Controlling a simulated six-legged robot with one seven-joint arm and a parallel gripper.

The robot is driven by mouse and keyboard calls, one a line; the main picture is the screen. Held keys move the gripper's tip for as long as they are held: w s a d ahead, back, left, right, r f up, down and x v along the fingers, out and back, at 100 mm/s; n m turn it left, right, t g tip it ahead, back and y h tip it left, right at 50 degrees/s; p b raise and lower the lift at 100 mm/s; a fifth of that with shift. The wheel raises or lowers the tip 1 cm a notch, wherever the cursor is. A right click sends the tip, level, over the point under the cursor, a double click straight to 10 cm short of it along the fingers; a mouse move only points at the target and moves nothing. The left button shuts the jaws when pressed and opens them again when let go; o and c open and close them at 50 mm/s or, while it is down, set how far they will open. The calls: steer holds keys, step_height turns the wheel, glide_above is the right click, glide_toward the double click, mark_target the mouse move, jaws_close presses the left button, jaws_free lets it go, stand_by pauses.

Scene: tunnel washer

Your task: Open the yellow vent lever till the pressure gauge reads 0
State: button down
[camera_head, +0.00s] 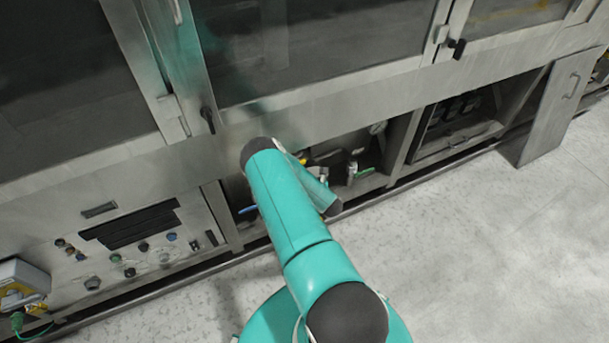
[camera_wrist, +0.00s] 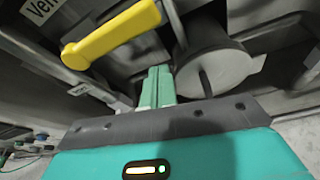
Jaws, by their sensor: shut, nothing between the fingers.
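The yellow vent lever (camera_wrist: 110,34) crosses the upper left of the wrist view, slanting down to the left. A white label (camera_wrist: 40,10) starting "Ven" is beside it. My gripper (camera_wrist: 158,78) is shut and empty, with its green fingers below the lever's right part; I cannot tell if they touch it. In the head view, a bit of yellow (camera_head: 302,161) shows beside my arm, probably the lever; my arm hides the gripper. A small round pale dial (camera_head: 378,128), likely the pressure gauge, is in the low compartment; its reading is too small to tell.
A grey round cylinder (camera_wrist: 215,68) with a dark slot is close right of my fingers. A green-handled valve (camera_head: 362,172) and a blue handle (camera_head: 247,210) are in the low opening. A panel door (camera_head: 548,110) stands open at right. The floor in front is clear.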

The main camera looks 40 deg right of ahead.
steer(key=v, duration=1)
steer(key=shift+a, duration=0.35)
